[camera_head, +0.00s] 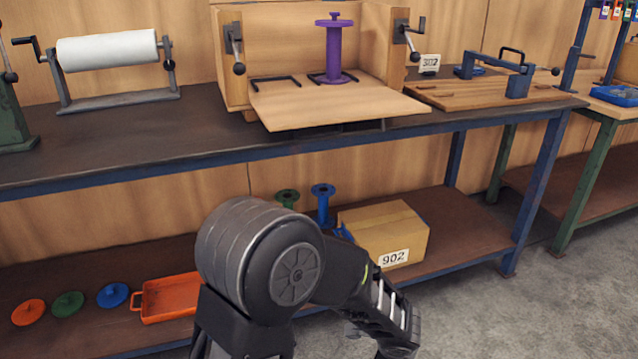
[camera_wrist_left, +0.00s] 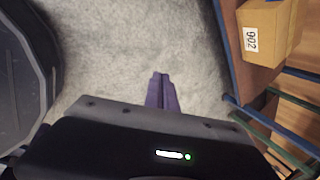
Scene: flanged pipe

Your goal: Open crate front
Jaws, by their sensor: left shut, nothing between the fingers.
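The wooden crate (camera_head: 300,30) stands on the dark workbench at the back. Its front panel (camera_head: 345,108) is folded down and reaches out over the bench's front edge. Crank-like latches (camera_head: 236,48) (camera_head: 408,38) sit on the left and right crate walls. A purple flanged pipe (camera_head: 334,50) stands upright inside the crate. My left gripper shows in the left wrist view with purple fingers (camera_wrist_left: 161,90) shut together, nothing between them, above the grey floor. In the head view its arm bends in front of the lower shelf, and the fingers are out of sight. My right gripper is not in view.
On the bench are a white roll on a stand (camera_head: 108,48) and a wooden board with a blue clamp (camera_head: 490,88). The lower shelf holds a cardboard box (camera_head: 385,235), blue and green spools (camera_head: 323,200) (camera_head: 287,198), an orange tray (camera_head: 165,300) and several coloured discs (camera_head: 68,304).

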